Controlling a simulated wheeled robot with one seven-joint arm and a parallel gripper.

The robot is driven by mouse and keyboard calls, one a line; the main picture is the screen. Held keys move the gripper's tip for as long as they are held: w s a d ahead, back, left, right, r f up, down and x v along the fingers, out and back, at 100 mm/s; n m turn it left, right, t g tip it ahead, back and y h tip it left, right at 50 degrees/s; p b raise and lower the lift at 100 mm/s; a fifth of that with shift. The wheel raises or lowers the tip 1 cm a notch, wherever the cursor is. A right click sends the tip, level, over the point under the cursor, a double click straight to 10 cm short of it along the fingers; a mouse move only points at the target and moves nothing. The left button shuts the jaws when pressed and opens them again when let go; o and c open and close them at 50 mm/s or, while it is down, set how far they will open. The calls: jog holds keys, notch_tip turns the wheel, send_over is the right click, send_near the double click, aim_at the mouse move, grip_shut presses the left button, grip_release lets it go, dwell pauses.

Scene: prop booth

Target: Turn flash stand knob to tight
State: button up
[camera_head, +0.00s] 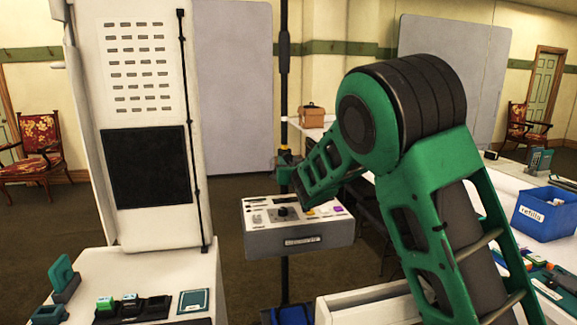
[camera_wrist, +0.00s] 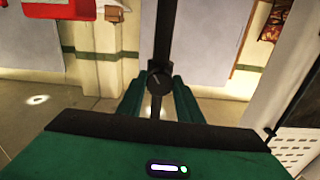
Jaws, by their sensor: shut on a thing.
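The flash stand (camera_head: 284,95) is a thin black upright pole in the middle of the head view, with a small yellow band on it. It also shows as a dark pole (camera_wrist: 162,35) in the wrist view. The stand knob (camera_wrist: 159,79) is round and dark, with a pale pointer line on its face. My gripper (camera_wrist: 159,92) has its green fingers on either side of the knob and is shut on it. In the head view my gripper (camera_head: 284,172) is at the pole, and the knob cannot be made out there.
A grey-white control box (camera_head: 298,240) sits on the pole just below my gripper. A white cabinet (camera_head: 145,215) stands at left, with a counter (camera_head: 185,262) holding small items. A table with a blue bin (camera_head: 545,213) is at right.

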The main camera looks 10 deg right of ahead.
jog(key=m, duration=0.3)
jog(key=shift+d+m, duration=0.1)
jog(key=shift+m, duration=0.3)
jog(key=m, duration=0.3)
jog(key=shift+m, duration=0.3)
jog(key=m, duration=0.4)
jog(key=shift+f+m, duration=0.15)
jog(key=shift+m, duration=1.75)
jog(key=o, duration=1)
jog(key=shift+o, duration=0.2)
